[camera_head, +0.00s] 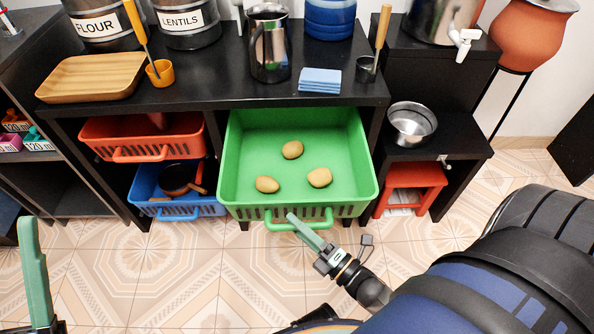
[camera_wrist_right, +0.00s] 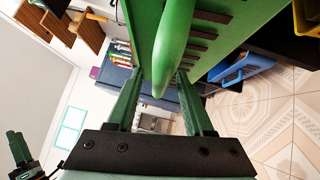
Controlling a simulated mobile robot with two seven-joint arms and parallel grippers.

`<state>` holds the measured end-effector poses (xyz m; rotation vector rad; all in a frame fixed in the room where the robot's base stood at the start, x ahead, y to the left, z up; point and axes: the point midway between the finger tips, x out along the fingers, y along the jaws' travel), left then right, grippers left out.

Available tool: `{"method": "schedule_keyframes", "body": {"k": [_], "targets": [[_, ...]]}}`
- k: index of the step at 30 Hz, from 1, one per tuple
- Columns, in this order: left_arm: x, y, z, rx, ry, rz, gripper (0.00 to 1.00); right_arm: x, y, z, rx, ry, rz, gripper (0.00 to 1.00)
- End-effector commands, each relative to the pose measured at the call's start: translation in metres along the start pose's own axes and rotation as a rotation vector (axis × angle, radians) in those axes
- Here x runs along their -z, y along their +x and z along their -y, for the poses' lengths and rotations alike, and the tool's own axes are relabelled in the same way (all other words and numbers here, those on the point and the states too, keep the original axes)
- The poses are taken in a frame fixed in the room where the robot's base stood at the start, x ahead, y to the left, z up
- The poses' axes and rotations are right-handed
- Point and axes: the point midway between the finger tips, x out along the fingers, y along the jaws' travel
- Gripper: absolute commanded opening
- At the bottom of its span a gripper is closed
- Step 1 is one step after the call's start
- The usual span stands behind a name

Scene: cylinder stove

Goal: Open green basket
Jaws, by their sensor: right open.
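The green basket (camera_head: 300,150) is slid out from under the black counter, its inside open to view, with three potatoes (camera_head: 319,178) on its floor. Its front handle (camera_head: 285,224) faces me. My right gripper (camera_head: 294,220) is at this handle. In the right wrist view the green handle (camera_wrist_right: 172,50) runs between the two spread fingers of my right gripper (camera_wrist_right: 158,78); I cannot tell whether either touches it. My left gripper (camera_head: 38,275) shows at the lower left edge, away from the basket; its jaw opening is unclear.
A red-orange basket (camera_head: 140,135) and a blue basket (camera_head: 170,205) with a dark pan sit left of the green one. A red stool (camera_head: 412,180) and a metal bowl (camera_head: 411,123) are at right. The tiled floor (camera_head: 200,270) in front is clear.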

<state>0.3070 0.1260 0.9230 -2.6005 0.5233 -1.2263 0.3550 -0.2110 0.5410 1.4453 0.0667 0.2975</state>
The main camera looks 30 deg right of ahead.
Motion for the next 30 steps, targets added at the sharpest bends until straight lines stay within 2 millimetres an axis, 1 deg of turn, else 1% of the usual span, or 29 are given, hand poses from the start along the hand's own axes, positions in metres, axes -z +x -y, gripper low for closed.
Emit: {"method": "schedule_keyframes", "body": {"k": [5, 12, 15, 18, 21, 24, 30], "targets": [[0.003, 0.003, 0.001, -0.001, 0.004, -0.003, 0.50, 0.000, -0.024, 0.000, 0.006, 0.001, 0.001, 0.52], [0.007, 0.007, 0.003, 0.000, 0.013, -0.007, 0.50, 0.000, -0.077, 0.000, 0.008, 0.002, 0.001, 0.52], [0.007, 0.008, 0.004, 0.002, 0.016, -0.009, 0.50, 0.000, -0.096, 0.000, 0.006, 0.001, 0.001, 0.52], [0.008, 0.008, 0.004, 0.003, 0.018, -0.009, 0.50, 0.000, -0.111, 0.001, 0.005, 0.001, 0.000, 0.52], [0.008, 0.008, 0.005, 0.005, 0.018, -0.010, 0.50, 0.000, -0.119, 0.000, 0.003, 0.000, 0.000, 0.52], [0.008, 0.008, 0.005, 0.005, 0.019, -0.010, 0.50, 0.000, -0.124, 0.000, 0.002, 0.000, 0.000, 0.52], [0.008, 0.008, 0.005, 0.005, 0.019, -0.009, 0.50, 0.000, -0.124, 0.000, 0.002, 0.000, 0.000, 0.52]]}}
